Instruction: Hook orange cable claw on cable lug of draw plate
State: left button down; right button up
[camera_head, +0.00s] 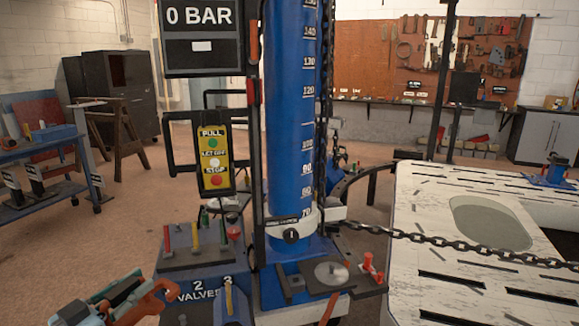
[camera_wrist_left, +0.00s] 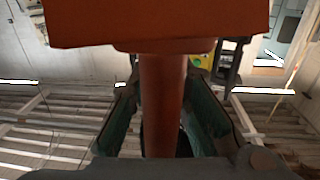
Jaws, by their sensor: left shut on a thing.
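My left gripper (camera_head: 128,296) is at the lower left of the head view, left of the valve block. It is shut on the orange cable claw (camera_head: 154,288), which sticks out to the right of the fingers. In the left wrist view, the claw's orange-red stem (camera_wrist_left: 165,105) stands between the two dark green fingers, and its wide block fills the top. The cable is not clearly visible. I cannot make out the cable lug or tell for sure which part is the draw plate. My right gripper is not in view.
A blue measuring column (camera_head: 292,130) stands in the middle. A taut chain (camera_head: 450,248) runs from it over the pale frame bench (camera_head: 425,215) at right. The valve block (camera_head: 200,262) with levers and a yellow button panel (camera_head: 212,160) stand left of the column. Floor is open farther left.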

pick_arm(q)
jog(key=s+d+r+m+g+h, duration=0.1)
jog(key=s+d+m+g+h, duration=0.3)
jog(key=s+d+h, duration=0.3)
jog(key=s+d+m, duration=0.1)
jog(key=s+d, duration=0.3)
jog(key=d, duration=0.4)
jog(key=shift+s+r+g, duration=0.2)
jog(key=shift+r+g, duration=0.1)
jog(key=shift+g, duration=0.1)
jog(key=shift+s+d+f+m+g+h, duration=0.1)
jog(key=shift+f+m+g+h, duration=0.2)
jog(key=shift+m+g+h, duration=0.4)
